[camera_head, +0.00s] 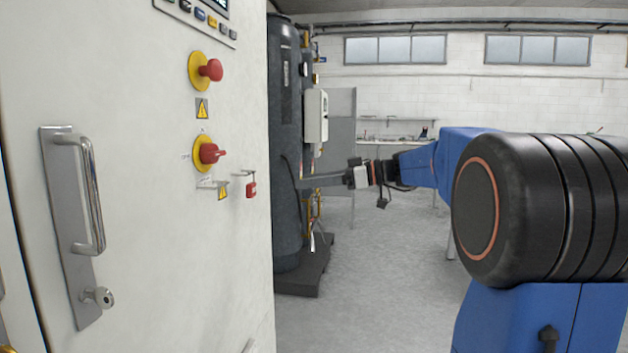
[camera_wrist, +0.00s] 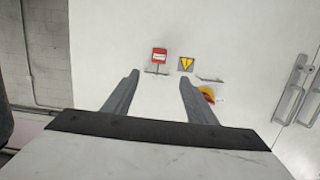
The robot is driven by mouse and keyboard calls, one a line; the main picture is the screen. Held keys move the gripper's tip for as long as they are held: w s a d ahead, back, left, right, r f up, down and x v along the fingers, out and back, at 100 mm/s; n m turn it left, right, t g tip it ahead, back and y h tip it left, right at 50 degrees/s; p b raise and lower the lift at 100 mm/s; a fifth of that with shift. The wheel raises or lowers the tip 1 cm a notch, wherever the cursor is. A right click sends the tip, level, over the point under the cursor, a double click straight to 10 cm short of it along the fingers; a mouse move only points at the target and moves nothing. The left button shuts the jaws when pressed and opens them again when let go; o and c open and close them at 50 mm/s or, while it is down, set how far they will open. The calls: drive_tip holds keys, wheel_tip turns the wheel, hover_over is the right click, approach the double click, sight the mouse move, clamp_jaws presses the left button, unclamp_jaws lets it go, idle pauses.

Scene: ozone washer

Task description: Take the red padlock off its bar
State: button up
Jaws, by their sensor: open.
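The red padlock (camera_head: 251,188) hangs from a small bar (camera_head: 243,173) that sticks out of the white cabinet front, below and right of the rotary switch. In the wrist view the padlock (camera_wrist: 159,55) shows as a red block with a pale label, beyond the fingertips and between their lines. The bar (camera_wrist: 156,71) shows as a thin line just below it there. My gripper (camera_head: 306,181) is to the right of the padlock in the head view, apart from it and pointing left at about its height. In the wrist view my gripper (camera_wrist: 158,78) is open, with nothing between the fingers.
The white cabinet (camera_head: 140,260) carries a red rotary switch (camera_head: 208,153) on a yellow disc, a red stop button (camera_head: 210,70) and a metal door handle (camera_head: 90,200). A dark tank (camera_head: 286,235) stands behind my gripper.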

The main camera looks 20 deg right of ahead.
sight(254, 186)
drive_tip(key=x, duration=1.7)
drive_tip(key=shift+w, duration=0.2)
drive_tip(key=c, duration=1.2)
